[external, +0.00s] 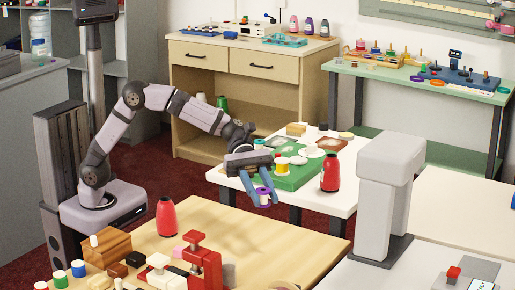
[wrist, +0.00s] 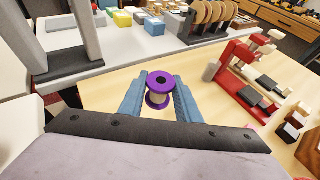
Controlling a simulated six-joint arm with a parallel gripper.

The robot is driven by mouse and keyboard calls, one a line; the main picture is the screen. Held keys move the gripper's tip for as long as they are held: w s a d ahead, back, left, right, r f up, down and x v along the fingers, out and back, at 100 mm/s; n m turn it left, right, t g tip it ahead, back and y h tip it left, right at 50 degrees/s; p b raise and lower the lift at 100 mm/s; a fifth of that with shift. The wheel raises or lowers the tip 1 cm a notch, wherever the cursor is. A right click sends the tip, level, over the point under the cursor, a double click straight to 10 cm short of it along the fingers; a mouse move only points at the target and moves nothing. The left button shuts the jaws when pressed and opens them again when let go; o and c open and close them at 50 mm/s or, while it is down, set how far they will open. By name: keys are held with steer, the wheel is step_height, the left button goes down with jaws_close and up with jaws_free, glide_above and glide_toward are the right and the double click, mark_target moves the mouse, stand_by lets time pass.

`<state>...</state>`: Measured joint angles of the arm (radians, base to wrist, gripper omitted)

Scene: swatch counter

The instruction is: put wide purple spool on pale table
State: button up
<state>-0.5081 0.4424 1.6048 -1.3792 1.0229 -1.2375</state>
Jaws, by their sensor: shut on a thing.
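The wide purple spool (external: 264,198) has purple flanges and a pale core. My gripper (external: 262,190) is shut on it, with a blue finger on either side, and holds it in the air. In the wrist view the spool (wrist: 159,82) sits between the fingertips of my gripper (wrist: 158,92), its round purple end showing. A pale wood table (external: 270,242) lies in front of and below the spool. A white-topped table (external: 340,197) stands just behind it. I cannot tell which of these the task calls the pale table.
On the wood table stand a red press (external: 205,265), a red bottle (external: 166,216) and wooden blocks (external: 105,245). The wood table's right part is mostly clear. The white table carries a green board (external: 295,180) with spools and another red bottle (external: 330,172). A grey machine (external: 385,200) stands at right.

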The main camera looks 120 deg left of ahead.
mark_target(263, 239)
steer(key=shift+f+b, duration=0.7)
steer(key=shift+f, duration=4.65)
steer(key=shift+f, duration=0.1)
steer(key=shift+f, duration=0.1)
steer(key=o, duration=1)
steer(key=shift+r, duration=0.3)
steer(key=v, duration=1.2)
steer(key=shift+s+f, duration=0.1)
steer(key=shift+f, duration=0.1)
